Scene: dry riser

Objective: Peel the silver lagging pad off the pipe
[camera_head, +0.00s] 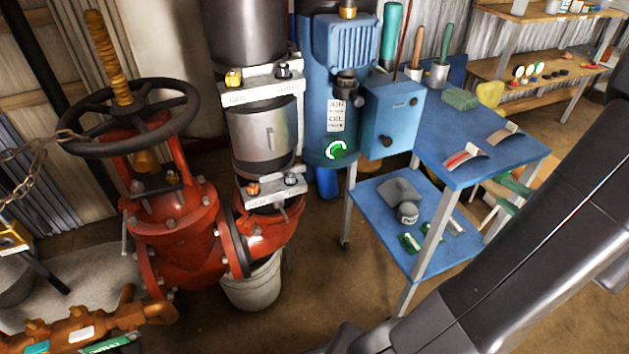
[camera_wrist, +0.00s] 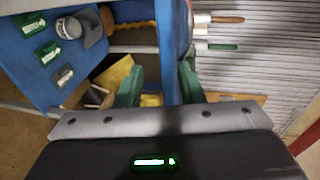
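The silver lagging pad (camera_head: 254,132) is wrapped around the dark upright pipe (camera_head: 246,38) in the head view. It sits between two pale clamp plates with small fittings and has a small upright tab on its front. The pad is not seen in the wrist view. My gripper (camera_wrist: 160,86) shows two green fingers standing apart in the wrist view, with nothing held between them. It is well to the right of the pipe, on the side of the blue cart, away from the pad.
A blue cart (camera_head: 466,150) with tools stands right of the pipe. A blue machine (camera_head: 345,45) with a box adjoins the pipe. A red valve (camera_head: 180,240) with a black handwheel (camera_head: 122,110) stands left. A bucket (camera_head: 252,288) sits below. Floor in front is open.

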